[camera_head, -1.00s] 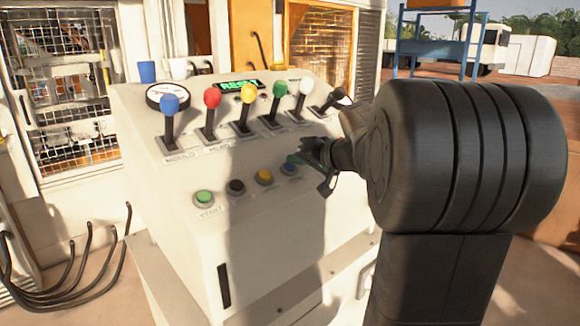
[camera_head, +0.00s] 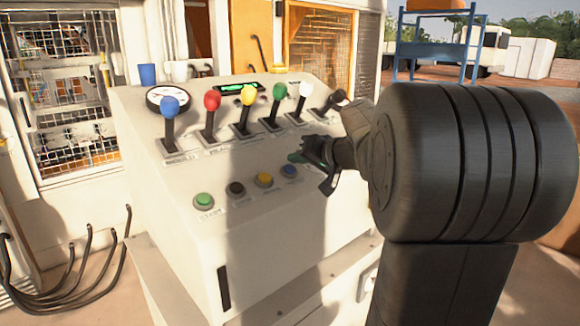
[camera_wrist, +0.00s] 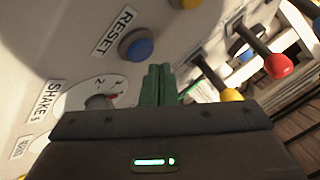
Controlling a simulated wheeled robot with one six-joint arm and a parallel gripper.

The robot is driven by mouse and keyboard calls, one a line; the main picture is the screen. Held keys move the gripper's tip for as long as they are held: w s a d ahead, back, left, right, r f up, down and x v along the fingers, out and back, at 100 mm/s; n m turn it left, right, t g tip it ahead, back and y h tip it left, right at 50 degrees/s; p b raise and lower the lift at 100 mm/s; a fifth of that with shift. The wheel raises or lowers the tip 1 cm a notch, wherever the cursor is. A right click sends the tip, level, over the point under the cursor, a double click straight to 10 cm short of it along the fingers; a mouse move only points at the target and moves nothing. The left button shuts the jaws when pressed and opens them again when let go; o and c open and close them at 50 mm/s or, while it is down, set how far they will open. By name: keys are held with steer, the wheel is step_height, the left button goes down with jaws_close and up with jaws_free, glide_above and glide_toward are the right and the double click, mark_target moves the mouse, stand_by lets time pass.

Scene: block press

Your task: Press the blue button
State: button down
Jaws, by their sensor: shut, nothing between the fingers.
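The blue button (camera_head: 289,170) is at the right end of the lower button row on the white console (camera_head: 190,235). In the wrist view, the blue button (camera_wrist: 137,45) sits in a dark ring beside a RESET label. My gripper (camera_head: 294,158) is shut and empty, just above the blue button in the head view and apart from it. In the wrist view its green fingers (camera_wrist: 158,84) are together, below and right of the button, with a clear gap between them.
Green (camera_head: 204,201), black (camera_head: 236,188) and yellow (camera_head: 265,179) buttons share the row. Several levers with coloured knobs, such as the red knob (camera_head: 212,100), stand behind. A gauge (camera_head: 166,97) and a small green-lit display (camera_head: 237,88) are at the console's back.

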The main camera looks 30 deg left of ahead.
steer(key=shift+r, duration=0.1)
steer(key=r+p, duration=0.1)
steer(key=d+r, duration=0.1)
steer(key=r, duration=0.1)
steer(key=s+d+r+p, duration=0.1)
steer(key=r, duration=0.1)
steer(key=shift+d+r+p, duration=0.2)
steer(key=shift+p, duration=0.1)
stand_by(0.3)
stand_by(0.4)
